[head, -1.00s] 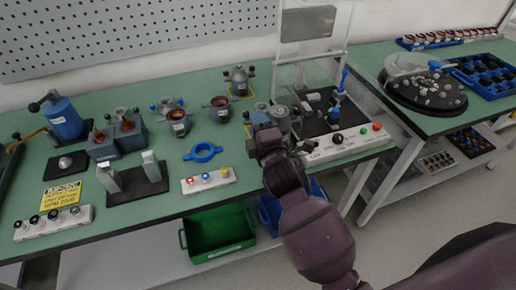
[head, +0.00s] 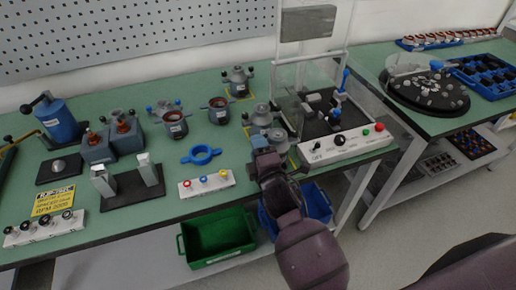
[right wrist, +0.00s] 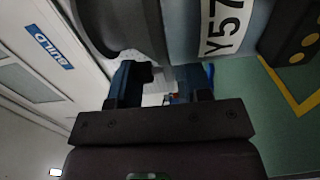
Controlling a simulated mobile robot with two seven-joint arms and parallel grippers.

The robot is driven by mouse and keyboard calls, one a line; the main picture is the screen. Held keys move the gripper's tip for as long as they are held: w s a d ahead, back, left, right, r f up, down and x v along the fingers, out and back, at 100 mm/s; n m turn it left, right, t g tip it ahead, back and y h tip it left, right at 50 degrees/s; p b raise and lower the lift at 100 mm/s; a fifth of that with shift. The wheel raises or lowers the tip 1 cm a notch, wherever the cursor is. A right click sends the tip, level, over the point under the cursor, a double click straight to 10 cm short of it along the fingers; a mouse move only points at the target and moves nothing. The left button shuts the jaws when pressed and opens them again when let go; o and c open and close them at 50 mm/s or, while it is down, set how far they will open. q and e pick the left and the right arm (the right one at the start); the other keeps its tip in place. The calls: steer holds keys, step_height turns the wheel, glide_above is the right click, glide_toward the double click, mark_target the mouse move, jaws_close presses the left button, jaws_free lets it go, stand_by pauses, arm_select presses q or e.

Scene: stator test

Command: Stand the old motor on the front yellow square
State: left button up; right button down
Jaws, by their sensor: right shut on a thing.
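My right gripper (head: 262,146) is at the front of the green bench, left of the test stand, and is shut on a grey motor (head: 279,137). In the right wrist view the blue fingers (right wrist: 160,85) close on the motor's grey-blue body (right wrist: 185,35), which carries a white label reading "Y57". The front yellow square (head: 293,161) shows only as bits of yellow line around the gripper and motor; a yellow line also shows in the right wrist view (right wrist: 285,90). I cannot tell whether the motor touches the bench. My left gripper is not in view.
Another grey motor (head: 262,115) stands just behind the held one. The test stand (head: 340,143) with clear guard is close on the right. A blue ring (head: 201,155) and button box (head: 206,184) lie left. Another motor (head: 238,80) stands on the back yellow square.

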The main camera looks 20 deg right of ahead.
steer(key=c, duration=0.6)
jaws_free()
steer(key=shift+f, duration=0.1)
steer(key=shift+o, duration=0.2)
steer(key=shift+s, duration=0.15)
steer(key=s, duration=1.1)
steer(key=shift+s, duration=0.35)
steer(key=s+d+f+m+g, duration=0.7)
steer(key=s+d+f+m, duration=0.5)
steer(key=f+m, duration=0.4)
steer(key=shift+s+m+h, duration=0.3)
steer(key=shift+s+m, duration=0.3)
steer(key=shift+s, duration=0.2)
